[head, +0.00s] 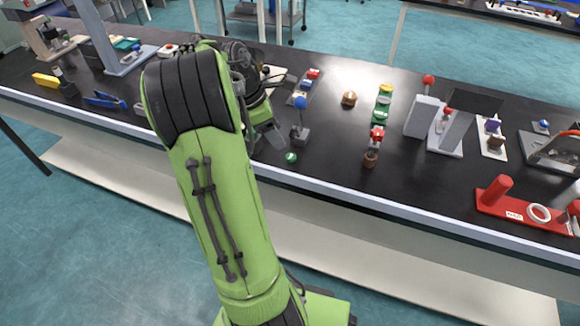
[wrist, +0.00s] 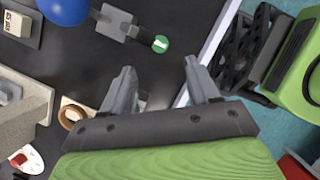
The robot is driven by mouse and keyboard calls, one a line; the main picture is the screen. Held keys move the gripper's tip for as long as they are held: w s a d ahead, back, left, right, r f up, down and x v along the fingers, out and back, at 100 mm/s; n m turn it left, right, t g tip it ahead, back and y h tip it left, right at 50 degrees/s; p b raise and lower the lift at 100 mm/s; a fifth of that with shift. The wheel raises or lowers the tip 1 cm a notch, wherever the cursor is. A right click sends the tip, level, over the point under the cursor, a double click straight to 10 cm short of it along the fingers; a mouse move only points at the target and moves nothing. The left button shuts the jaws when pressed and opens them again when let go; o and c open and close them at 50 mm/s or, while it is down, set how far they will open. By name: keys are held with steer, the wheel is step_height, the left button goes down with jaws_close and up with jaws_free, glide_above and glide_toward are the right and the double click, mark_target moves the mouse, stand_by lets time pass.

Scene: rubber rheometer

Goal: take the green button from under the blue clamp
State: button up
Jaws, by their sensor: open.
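The blue clamp shows in the head view as a blue ball (head: 300,103) on a thin post above a small grey base (head: 300,136). The green button (head: 291,157) is just in front of that base, near the table's front edge. In the wrist view the blue ball (wrist: 63,9) is at the top left, and a thin grey piece runs from the clamp's block (wrist: 116,24) to the green button (wrist: 161,44). I cannot tell if it presses on the button. My gripper (wrist: 159,67) is open and empty, its fingers pointing toward the button, apart from it. In the head view my arm partly hides the gripper.
A copper-coloured knob (head: 349,98) and a column of green and red pieces (head: 383,104) stand to the right. A board with red and blue parts (head: 306,87) lies behind the clamp. The black table (head: 330,170) is clear right of the button.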

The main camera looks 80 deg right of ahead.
mark_target(291, 156)
steer(key=b+x, duration=0.4)
steer(key=x, duration=0.4)
steer(key=shift+s+f, duration=0.15)
steer(key=shift+f, duration=0.15)
steer(key=shift+r, duration=0.1)
steer(key=c, duration=1.1)
steer(key=shift+r, duration=0.15)
